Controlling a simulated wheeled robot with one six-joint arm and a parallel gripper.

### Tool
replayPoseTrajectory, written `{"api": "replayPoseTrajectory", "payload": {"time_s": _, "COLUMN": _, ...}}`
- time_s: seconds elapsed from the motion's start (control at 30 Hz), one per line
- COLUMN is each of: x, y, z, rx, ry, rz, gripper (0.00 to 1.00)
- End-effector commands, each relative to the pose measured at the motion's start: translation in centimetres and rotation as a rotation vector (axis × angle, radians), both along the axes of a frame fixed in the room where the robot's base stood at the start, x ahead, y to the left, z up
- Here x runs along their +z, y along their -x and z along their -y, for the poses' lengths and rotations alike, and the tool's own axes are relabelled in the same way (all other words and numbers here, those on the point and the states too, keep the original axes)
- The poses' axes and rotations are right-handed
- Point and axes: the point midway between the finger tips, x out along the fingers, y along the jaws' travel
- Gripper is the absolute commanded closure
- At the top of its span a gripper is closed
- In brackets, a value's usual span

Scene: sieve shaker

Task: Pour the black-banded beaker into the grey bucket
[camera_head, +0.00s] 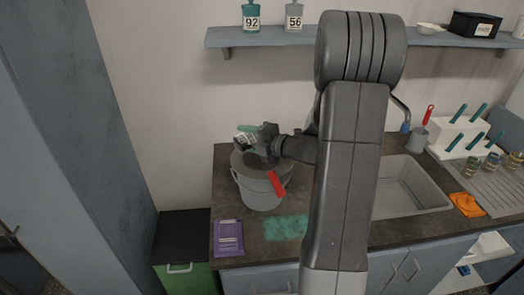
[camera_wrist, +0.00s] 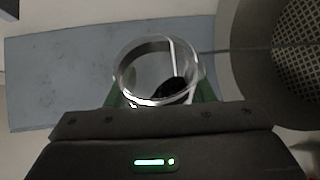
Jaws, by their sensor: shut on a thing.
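The clear beaker (camera_head: 244,138) is held between the fingers of my gripper (camera_head: 254,140), above the back left of the grey bucket (camera_head: 258,192). In the wrist view the beaker (camera_wrist: 122,75) shows its round rim, with a dark patch low inside it; I cannot tell whether this is its contents or the black band. The green fingers of my gripper (camera_wrist: 158,105) close on both sides of it. The beaker looks tilted in the head view. The bucket stands on the counter, partly hidden by my gripper. A grey round piece with mesh (camera_wrist: 300,35) shows at right in the wrist view.
A red handle (camera_head: 276,183) sticks out over the bucket's front. A purple packet (camera_head: 228,238) and a green mat (camera_head: 286,227) lie on the counter in front. The sink (camera_head: 412,190) is to the right. A wall shelf (camera_head: 265,39) with bottles runs above.

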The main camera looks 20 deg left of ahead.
Motion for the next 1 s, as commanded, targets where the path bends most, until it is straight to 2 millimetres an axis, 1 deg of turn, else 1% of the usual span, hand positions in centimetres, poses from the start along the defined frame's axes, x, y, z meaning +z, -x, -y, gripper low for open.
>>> {"api": "replayPoseTrajectory", "payload": {"time_s": 1.0, "x": -0.31, "y": -0.16, "z": 0.09, "rx": -0.001, "ry": -0.03, "rz": -0.053, "gripper": 0.78}}
